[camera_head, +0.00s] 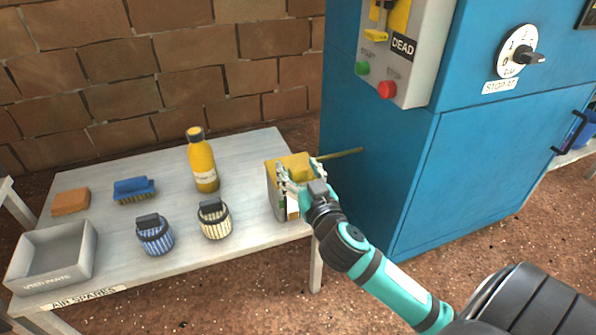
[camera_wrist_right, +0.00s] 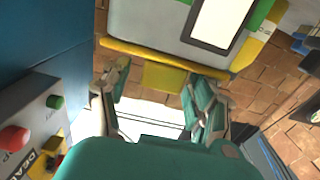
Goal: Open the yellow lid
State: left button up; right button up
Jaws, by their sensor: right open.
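A small grey box with a yellow lid (camera_head: 287,163) stands at the right end of the table, and a thin yellow bar (camera_head: 345,153) sticks out to its right. My right gripper (camera_head: 298,182) is at the box's front and top edge and partly hides the lid. In the wrist view, my right gripper (camera_wrist_right: 158,95) is open, its fingers apart on either side of a yellow tab (camera_wrist_right: 164,78) under a long yellow edge (camera_wrist_right: 150,55). I cannot tell whether the fingers touch it. The lid looks closed. My left gripper is not in view.
The table (camera_head: 120,180) holds a yellow bottle (camera_head: 202,162), two ribbed jars (camera_head: 214,220), a blue brush (camera_head: 134,189), an orange block (camera_head: 70,201) and a grey tray (camera_head: 52,258). A blue cabinet (camera_head: 400,170) stands close right of the box. A brick wall is behind.

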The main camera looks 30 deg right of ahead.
jog(key=shift+w+d, duration=0.1)
jog(key=shift+w, duration=0.1)
grip_shut()
dwell(0.4)
